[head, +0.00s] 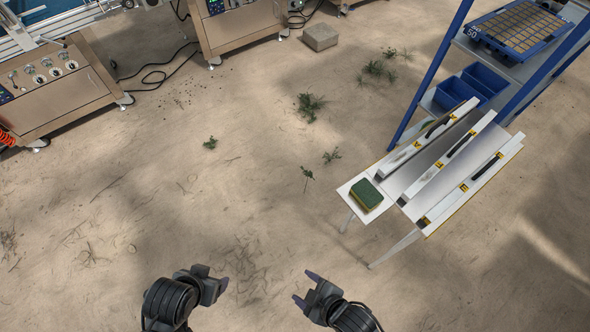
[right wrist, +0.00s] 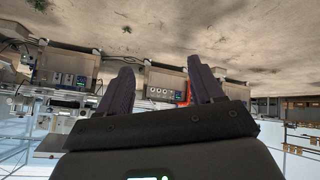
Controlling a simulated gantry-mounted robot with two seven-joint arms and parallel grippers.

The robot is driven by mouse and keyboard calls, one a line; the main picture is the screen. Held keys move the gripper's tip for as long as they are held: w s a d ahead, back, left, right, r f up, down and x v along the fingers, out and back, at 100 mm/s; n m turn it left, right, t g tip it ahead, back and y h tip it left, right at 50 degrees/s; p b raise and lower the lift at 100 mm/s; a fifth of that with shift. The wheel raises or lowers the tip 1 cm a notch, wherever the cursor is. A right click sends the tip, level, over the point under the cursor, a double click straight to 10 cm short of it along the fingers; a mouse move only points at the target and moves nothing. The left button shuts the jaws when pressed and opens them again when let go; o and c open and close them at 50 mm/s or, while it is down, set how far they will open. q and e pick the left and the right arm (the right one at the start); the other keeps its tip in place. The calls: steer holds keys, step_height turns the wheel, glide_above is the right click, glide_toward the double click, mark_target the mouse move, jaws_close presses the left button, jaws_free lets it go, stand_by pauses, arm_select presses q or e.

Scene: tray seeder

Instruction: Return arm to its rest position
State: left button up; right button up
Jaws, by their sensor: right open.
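My right gripper (head: 306,288) is at the lower middle of the head view, above bare ground. Its two dark fingers stand apart with nothing between them. In the right wrist view the same gripper (right wrist: 162,78) shows two separated fingers and an empty gap. My left gripper (head: 216,285) is at the lower left of centre in the head view, also over bare ground. Its fingers are partly hidden, so I cannot tell if it is open or shut. Both grippers are well apart from the bench.
A white bench (head: 362,219) at right holds a green-and-yellow sponge (head: 367,194) and long rails with black handles. Behind it, a blue-framed rack (head: 434,75) carries blue bins (head: 457,91) and a tray (head: 520,27). Machines stand at the back left. The sandy ground between is open, with small plants.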

steer(key=w+d+r+m+h, duration=0.2)
steer(key=d+r+m+h, duration=0.15)
steer(key=d, duration=0.45)
steer(key=w+d+r+m+h, duration=0.2)
steer(key=d+r+m, duration=0.15)
steer(key=d, duration=0.35)
steer(key=s+d+r+m+g, duration=0.1)
steer(key=s+d+m+g, duration=0.1)
steer(key=s+d+m, duration=0.3)
step_height(320, 180, up, 37)
steer(key=p, duration=3.7)
steer(key=shift+w+a+h, duration=0.15)
steer(key=shift+w+h, duration=0.1)
steer(key=shift+h, duration=0.2)
step_height(320, 180, down, 57)
steer(key=b, duration=5.7)
steer(key=shift+r, duration=0.2)
